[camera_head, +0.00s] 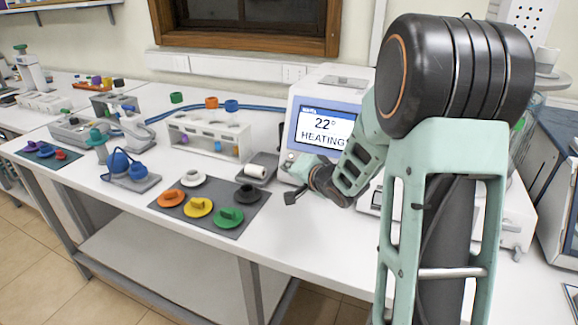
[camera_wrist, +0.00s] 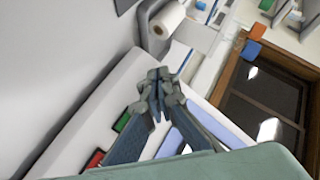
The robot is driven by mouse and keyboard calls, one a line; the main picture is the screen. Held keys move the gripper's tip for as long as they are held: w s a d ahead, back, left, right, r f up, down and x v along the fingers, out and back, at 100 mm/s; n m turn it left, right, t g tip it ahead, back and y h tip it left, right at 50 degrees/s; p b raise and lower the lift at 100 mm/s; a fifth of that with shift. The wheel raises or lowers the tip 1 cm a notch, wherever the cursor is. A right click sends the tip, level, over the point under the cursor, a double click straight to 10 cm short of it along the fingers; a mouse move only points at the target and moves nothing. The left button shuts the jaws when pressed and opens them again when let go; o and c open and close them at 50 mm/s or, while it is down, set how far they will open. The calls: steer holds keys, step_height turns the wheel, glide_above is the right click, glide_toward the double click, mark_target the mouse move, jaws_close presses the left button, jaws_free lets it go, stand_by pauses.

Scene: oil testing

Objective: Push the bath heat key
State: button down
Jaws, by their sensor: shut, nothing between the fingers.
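The bath unit (camera_head: 296,108) is a white box whose blue-framed screen (camera_head: 325,128) reads "22° HEATING". Its right side is hidden behind my arm in the head view. In the wrist view, a green key (camera_wrist: 121,122) and a red key (camera_wrist: 95,159) show on a white panel, left of the fingers. No label is readable, so I cannot tell which is the bath heat key. My gripper (camera_head: 291,197) is in front of the unit's lower part, below the screen. In the wrist view, my gripper (camera_wrist: 157,78) is shut and empty, with its tips apart from both keys.
A grey stand with a white roll (camera_head: 257,171) is left of my gripper, close by. A dark mat (camera_head: 177,211) with coloured stoppers lies on the table farther left. A white tube rack (camera_head: 210,133) stands behind it. The white tabletop (camera_head: 300,235) below my gripper is clear.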

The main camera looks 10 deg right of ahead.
stand_by(0.4)
steer(key=shift+s+a+r, duration=0.25)
steer(key=shift+s+a, duration=0.15)
steer(key=shift+s, duration=0.2)
steer(key=s+a, duration=0.1)
steer(key=s+a+r, duration=0.1)
steer(key=s+p, duration=0.1)
steer(key=shift+s+a+r, duration=0.35)
steer(key=shift+a+r, duration=0.05)
stand_by(0.5)
